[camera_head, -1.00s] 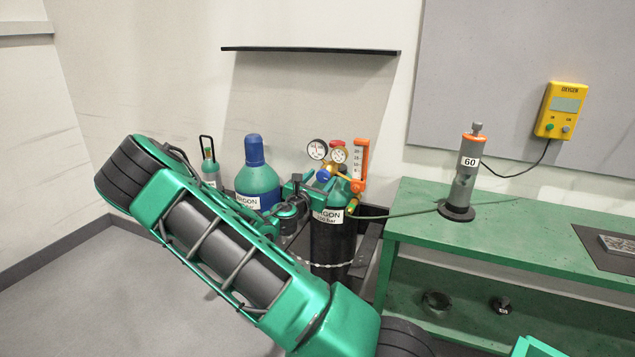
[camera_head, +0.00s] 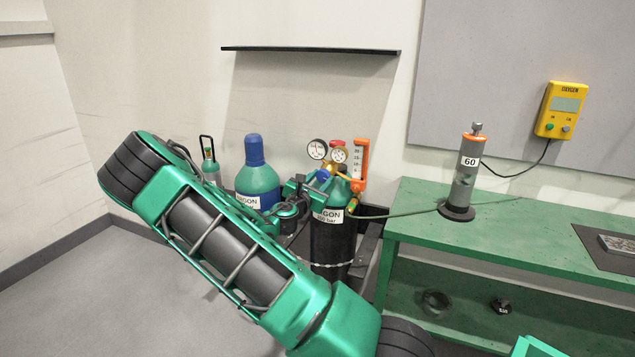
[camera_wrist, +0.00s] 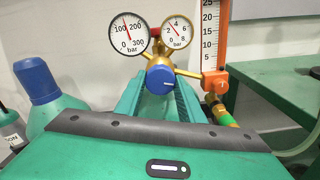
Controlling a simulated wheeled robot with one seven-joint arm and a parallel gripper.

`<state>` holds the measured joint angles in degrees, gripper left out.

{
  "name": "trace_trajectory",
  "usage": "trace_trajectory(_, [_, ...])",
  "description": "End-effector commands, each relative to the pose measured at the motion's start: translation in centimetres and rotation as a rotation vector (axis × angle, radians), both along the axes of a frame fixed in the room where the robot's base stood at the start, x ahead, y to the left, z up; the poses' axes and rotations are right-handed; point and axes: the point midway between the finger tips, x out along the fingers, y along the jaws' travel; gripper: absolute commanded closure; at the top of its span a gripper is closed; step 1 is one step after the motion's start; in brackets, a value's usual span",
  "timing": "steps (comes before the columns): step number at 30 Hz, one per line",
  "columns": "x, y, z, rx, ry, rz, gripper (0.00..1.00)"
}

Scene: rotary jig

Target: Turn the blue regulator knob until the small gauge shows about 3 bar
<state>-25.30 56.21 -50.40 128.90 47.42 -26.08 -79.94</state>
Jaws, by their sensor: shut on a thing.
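The blue regulator knob (camera_wrist: 160,78) sits at the front of the brass regulator (camera_wrist: 155,55), and also shows in the head view (camera_head: 323,175). My gripper (camera_wrist: 160,92) has its green fingers on either side of the knob and is shut on it. In the head view my gripper (camera_head: 308,186) reaches the knob from the left. The small gauge (camera_wrist: 178,32) is right of the knob's top; its needle points up and left, but the exact value is too small to read. The large gauge (camera_wrist: 129,34) has its needle near upright, between 100 and 200.
The regulator stands on the black-and-green argon cylinder (camera_head: 333,240). An orange flowmeter (camera_head: 360,165) is close on its right, with a hose to the green bench (camera_head: 430,210). A blue-topped cylinder (camera_head: 256,180) stands to the left. A grey post marked 60 (camera_head: 464,185) stands on the bench.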

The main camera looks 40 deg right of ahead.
Motion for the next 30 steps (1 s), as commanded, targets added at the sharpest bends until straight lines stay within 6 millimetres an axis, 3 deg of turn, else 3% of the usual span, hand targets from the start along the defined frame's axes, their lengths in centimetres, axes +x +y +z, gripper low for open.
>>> trace_trajectory(2, [0.1, 0.1, 0.0, 0.000, 0.000, 0.002, 0.87])
trace_trajectory(3, [0.1, 0.1, 0.0, 0.000, 0.000, 0.002, 0.60])
trace_trajectory(5, [0.1, 0.1, 0.0, 0.000, 0.000, 0.002, 0.46])
trace_trajectory(17, [-0.1, 0.6, 0.0, 0.000, 0.001, 0.002, 0.46])
trace_trajectory(30, [-2.9, 7.5, -0.1, 0.001, 0.003, 0.004, 0.46])
